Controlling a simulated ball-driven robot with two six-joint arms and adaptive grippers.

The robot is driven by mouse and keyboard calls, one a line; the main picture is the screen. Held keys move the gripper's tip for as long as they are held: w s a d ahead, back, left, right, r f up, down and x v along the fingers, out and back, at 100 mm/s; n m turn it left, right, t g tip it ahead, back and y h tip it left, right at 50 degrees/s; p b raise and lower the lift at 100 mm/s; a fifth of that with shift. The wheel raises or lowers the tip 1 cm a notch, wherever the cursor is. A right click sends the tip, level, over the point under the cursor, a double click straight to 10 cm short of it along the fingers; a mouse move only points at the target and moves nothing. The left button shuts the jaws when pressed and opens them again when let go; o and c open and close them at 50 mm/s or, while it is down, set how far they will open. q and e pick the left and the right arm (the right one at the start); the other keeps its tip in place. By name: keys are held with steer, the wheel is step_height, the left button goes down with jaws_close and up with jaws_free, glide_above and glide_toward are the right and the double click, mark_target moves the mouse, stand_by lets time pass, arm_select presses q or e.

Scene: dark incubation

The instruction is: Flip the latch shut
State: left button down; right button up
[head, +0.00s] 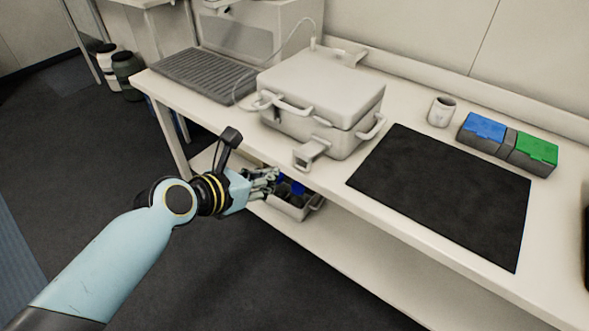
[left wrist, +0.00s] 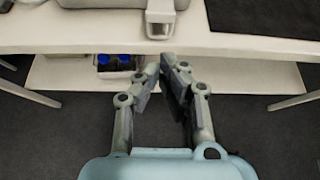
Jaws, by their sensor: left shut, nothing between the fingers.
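A pale grey box (head: 318,92) with a closed lid and handles stands on the white table. A latch (head: 310,153) sticks out from its front, at the table's front edge. In the left wrist view the latch (left wrist: 160,20) hangs at the top centre, beyond my fingertips. My left gripper (head: 274,180) is shut and empty, in front of the table edge, below and left of the latch and apart from it. Its fingers also show in the left wrist view (left wrist: 165,70). My right gripper is out of view.
A black mat (head: 440,190) lies right of the box, with a cup (head: 441,111) and blue and green lidded boxes (head: 508,143) behind it. A bin (head: 292,205) sits on the shelf below. A grey ridged device (head: 205,75) stands left.

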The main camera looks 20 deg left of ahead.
mark_target(302, 168)
arm_select(q)
steer(key=b+x, duration=0.2)
steer(key=x, duration=0.8)
steer(key=shift+s+f+b, duration=0.1)
steer(key=shift+b, duration=0.3)
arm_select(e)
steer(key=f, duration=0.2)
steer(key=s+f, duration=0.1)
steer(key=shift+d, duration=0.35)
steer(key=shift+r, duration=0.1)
